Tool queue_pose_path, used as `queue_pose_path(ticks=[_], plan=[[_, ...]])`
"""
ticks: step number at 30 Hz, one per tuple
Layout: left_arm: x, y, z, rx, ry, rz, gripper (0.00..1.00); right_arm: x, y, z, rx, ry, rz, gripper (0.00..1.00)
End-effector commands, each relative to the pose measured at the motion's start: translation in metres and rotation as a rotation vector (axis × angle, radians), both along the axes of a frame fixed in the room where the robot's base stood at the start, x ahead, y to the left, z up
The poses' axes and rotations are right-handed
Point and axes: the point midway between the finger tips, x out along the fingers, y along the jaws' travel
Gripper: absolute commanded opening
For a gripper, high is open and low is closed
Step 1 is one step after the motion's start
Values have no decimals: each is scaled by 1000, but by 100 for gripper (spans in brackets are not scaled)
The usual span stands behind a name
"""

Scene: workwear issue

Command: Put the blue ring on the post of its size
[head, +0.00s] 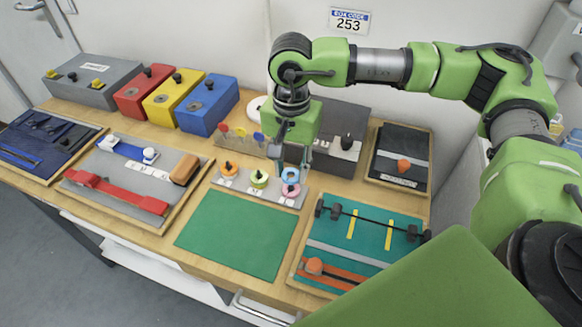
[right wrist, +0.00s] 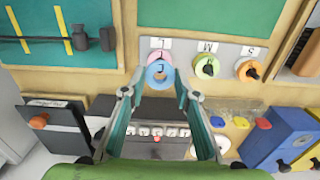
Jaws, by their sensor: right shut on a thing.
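My right gripper (head: 291,170) is shut on the blue ring (head: 291,174), which also shows between the fingertips in the right wrist view (right wrist: 159,74). The blue ring is over the L end of the grey post board (head: 275,197). A pink ring (head: 291,190) sits at that end, partly covered by the blue ring in the wrist view. I cannot tell whether a post passes through the blue ring. A green ring (head: 259,179) is around the middle post, marked M, and an orange ring (head: 229,169) around the post marked S. My left gripper is not in view.
A green mat (head: 238,234) lies clear in front of the board. A teal panel (head: 345,238) with a rod and dark knobs is to the right. Red, yellow and blue (head: 207,103) boxes stand at the back left. A dark box (head: 345,125) is behind the gripper.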

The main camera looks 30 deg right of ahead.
Motion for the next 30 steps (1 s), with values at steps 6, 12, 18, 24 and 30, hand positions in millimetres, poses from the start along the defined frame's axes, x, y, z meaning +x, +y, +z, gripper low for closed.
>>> queue_pose_path(ticks=[6, 12, 18, 24, 30], plan=[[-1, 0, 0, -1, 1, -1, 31, 0, 0, 0, 0, 0, 0, 22], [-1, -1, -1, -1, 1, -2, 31, 0, 0, 0, 0, 0, 0, 22], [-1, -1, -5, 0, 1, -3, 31, 0, 0, -2, -1, 1, 0, 22], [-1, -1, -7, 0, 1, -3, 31, 0, 0, -2, -1, 1, 0, 22], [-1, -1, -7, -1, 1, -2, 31, 0, 0, -2, -1, 1, 0, 22]])
